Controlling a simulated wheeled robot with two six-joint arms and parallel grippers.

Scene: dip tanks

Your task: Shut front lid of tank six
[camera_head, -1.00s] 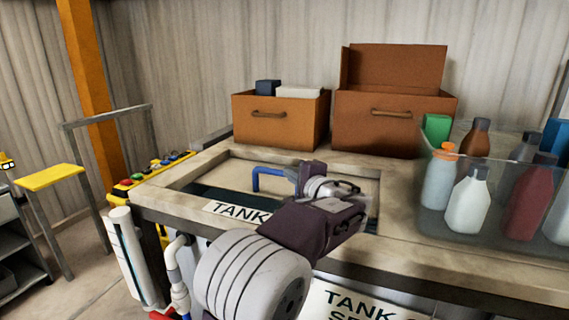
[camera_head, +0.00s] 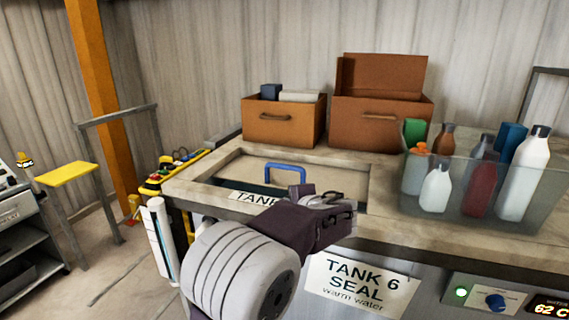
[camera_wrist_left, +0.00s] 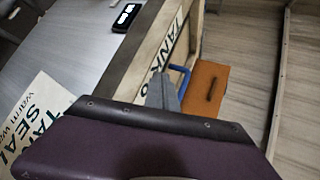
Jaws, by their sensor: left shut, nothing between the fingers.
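Tank six has a pale framed top (camera_head: 205,172) with a TANK label (camera_head: 252,198) on its front edge and a TANK 6 SEAL sign (camera_head: 352,284) on its front. Inside the frame is a pale panel (camera_head: 335,180) with a blue arched handle (camera_head: 287,167); a dark strip shows in front of it. I cannot tell clearly which lid the panel is. My left gripper (camera_head: 328,199) is shut and empty, over the front of the frame, right of and nearer than the handle. In the left wrist view the gripper's grey fingers (camera_wrist_left: 160,92) appear beside the blue handle (camera_wrist_left: 182,78); contact is unclear.
Two brown boxes (camera_head: 283,120) (camera_head: 375,122) stand behind the opening. A clear tub (camera_head: 475,205) of several bottles stands to the right on the top. A control panel (camera_head: 490,298) is on the front. A yellow-topped stand (camera_head: 65,173) is at the left.

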